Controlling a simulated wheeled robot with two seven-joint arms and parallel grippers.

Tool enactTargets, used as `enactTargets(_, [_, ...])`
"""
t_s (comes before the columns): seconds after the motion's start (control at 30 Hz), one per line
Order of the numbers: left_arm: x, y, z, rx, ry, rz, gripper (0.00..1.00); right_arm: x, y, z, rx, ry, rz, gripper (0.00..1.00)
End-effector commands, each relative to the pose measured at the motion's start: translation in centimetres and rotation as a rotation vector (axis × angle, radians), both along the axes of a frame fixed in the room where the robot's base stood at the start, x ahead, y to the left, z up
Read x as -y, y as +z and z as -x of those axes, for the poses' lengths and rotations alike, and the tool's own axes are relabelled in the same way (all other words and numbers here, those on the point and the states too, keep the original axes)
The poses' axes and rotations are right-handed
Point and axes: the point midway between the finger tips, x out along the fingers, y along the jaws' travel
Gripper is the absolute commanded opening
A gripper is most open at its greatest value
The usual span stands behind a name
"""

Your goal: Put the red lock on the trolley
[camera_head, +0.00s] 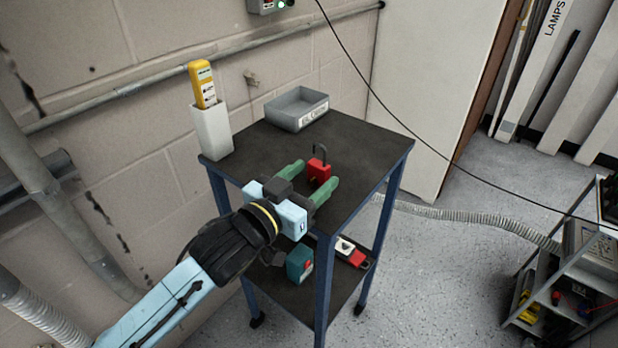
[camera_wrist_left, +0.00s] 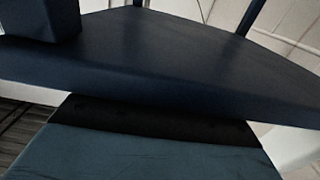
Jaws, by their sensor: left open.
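The red lock (camera_head: 318,172) with its dark shackle stands on the black top of the blue-framed trolley (camera_head: 262,142) in the head view. My left gripper (camera_head: 315,174) comes in from the lower left over the trolley's near edge. Its green-tipped fingers are spread apart, one on each side of the lock. I cannot tell whether either finger touches it. The left wrist view shows dark blue and black surfaces close up and no lock. My right gripper is not in view.
On the trolley top are a grey tray (camera_head: 297,108) and a white holder (camera_head: 212,131) with a yellow device (camera_head: 202,84). The lower shelf holds a teal box (camera_head: 299,263) and a red-and-white item (camera_head: 351,252). A shelf unit (camera_head: 570,270) stands at right; floor between is mostly clear.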

Motion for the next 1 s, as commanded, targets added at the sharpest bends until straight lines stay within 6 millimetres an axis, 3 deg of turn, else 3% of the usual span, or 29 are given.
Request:
enactTargets(0.23, [-0.6, 0.3, 0.8, -0.001, 0.001, 0.0, 0.57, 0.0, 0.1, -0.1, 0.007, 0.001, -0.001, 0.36])
enactTargets(0.4, [-2.5, 0.3, 3.4, -0.004, 0.001, -0.002, 0.57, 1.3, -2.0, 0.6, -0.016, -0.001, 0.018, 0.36])
enactTargets(0.7, [-5.7, 0.3, 7.9, -0.003, 0.0, -0.001, 0.57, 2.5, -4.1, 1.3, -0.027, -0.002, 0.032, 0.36])
enactTargets(1.0, [-7.0, 0.3, 9.6, 0.001, 0.001, 0.001, 0.57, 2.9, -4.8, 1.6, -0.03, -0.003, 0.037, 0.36])
